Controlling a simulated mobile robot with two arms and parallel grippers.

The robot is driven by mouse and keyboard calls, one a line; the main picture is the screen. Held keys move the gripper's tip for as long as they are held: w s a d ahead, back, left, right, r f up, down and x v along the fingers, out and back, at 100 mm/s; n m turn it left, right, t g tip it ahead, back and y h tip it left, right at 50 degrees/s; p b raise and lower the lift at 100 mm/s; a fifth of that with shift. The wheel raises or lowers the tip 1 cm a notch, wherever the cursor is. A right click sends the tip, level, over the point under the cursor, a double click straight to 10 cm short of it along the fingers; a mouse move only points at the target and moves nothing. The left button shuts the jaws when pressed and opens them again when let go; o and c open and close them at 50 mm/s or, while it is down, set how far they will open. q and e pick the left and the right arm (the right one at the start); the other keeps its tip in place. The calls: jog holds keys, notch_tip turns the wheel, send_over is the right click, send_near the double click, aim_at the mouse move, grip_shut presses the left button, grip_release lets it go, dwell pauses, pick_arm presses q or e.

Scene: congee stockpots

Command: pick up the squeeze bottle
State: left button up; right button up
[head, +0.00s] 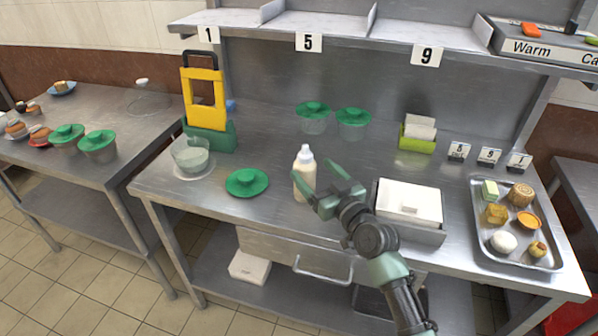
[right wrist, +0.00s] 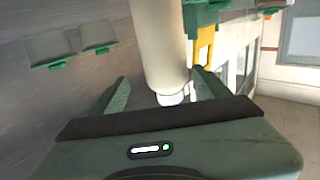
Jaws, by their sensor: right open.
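The squeeze bottle (head: 304,176), cream-white with a pale cap, stands upright on the steel table. It also shows large in the right wrist view (right wrist: 158,45), where it appears upside down. My right gripper (head: 313,171) is open at the bottle. In the right wrist view, the bottle lies between the two spread fingers (right wrist: 161,80), with visible gaps on both sides, more clearly on the left. The lower part of the bottle is partly covered by a finger in the head view. My left gripper is not in view.
A green lid (head: 247,182) lies left of the bottle. A grey box with white contents (head: 409,201) stands close on the right, and a food tray (head: 480,235) farther right. Two green-lidded containers (head: 313,115) (head: 353,123) stand behind. A glass bowl (head: 190,155) is at left.

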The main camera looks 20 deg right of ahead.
aim_at(299, 160)
jog(key=shift+w+a+r, duration=0.1)
jog(key=shift+w+a, duration=0.2)
jog(key=shift+w, duration=0.3)
jog(key=shift+w+a+r, duration=0.1)
jog(key=shift+w+a, duration=0.2)
jog(key=shift+w, duration=0.3)
jog(key=x, duration=0.3)
jog(key=shift+w+a+f+p, duration=0.25)
jog(key=shift+p, duration=0.05)
jog(key=shift+w, duration=0.1)
jog(key=c, duration=0.8)
jog(key=shift+c, duration=0.9)
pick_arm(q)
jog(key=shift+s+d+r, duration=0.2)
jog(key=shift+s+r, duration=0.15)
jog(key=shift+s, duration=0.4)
